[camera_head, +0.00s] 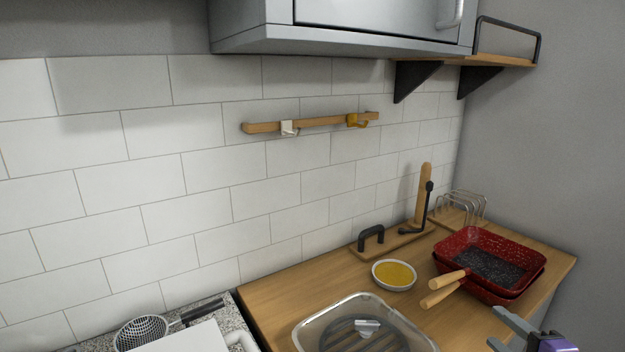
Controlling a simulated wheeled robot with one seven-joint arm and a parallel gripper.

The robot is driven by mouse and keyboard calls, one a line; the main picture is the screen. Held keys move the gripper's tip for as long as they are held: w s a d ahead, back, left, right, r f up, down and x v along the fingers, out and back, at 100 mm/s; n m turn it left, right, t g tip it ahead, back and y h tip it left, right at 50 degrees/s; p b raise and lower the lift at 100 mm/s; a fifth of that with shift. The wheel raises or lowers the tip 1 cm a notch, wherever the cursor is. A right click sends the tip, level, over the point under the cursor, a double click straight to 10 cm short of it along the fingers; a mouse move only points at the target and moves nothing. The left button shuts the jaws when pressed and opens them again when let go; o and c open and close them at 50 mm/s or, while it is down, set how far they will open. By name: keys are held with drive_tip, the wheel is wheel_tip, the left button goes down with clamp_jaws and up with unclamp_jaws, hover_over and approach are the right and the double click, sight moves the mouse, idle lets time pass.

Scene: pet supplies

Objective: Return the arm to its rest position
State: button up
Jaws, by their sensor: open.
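My gripper (495,328) shows at the bottom right corner, with two grey fingers spread apart and nothing visible between them. It is in front of the red speckled pans as seen in the picture, and its height over the counter is hard to tell. The rest of my arm is cut off by the picture's lower edge.
The wooden counter (285,291) holds stacked red pans (500,247), a yellow-filled dish (394,275), a clear tray (310,327) and a wire rack (470,204). A hook rail (315,123) hangs on the tiled wall. A cabinet (370,22) and shelf (505,61) overhang.

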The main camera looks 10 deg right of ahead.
wheel_tip(320, 180, up, 4)
drive_tip(key=s+d+n+t+h, duration=0.2)
drive_tip(key=s+n+h, duration=0.1)
drive_tip(key=n+h, duration=0.1)
drive_tip(key=s+a+f+n+y, duration=0.2)
drive_tip(key=s+a+n, duration=0.3)
drive_tip(key=s+a, duration=0.3)
drive_tip(key=s+a+f+n+g+y, duration=0.1)
drive_tip(key=s+a+f+n+y, duration=0.1)
drive_tip(key=s+a+f+n, duration=0.3)
drive_tip(key=s+a+f+n+g+y, duration=0.1)
drive_tip(key=s+a+n, duration=0.5)
drive_tip(key=s+a, duration=0.7)
wheel_tip(320, 180, down, 3)
drive_tip(key=s+y, duration=0.1)
drive_tip(key=s, duration=0.1)
drive_tip(key=shift+s+n+y, duration=0.3)
drive_tip(key=shift+s+n, duration=0.05)
drive_tip(key=shift+n, duration=0.05)
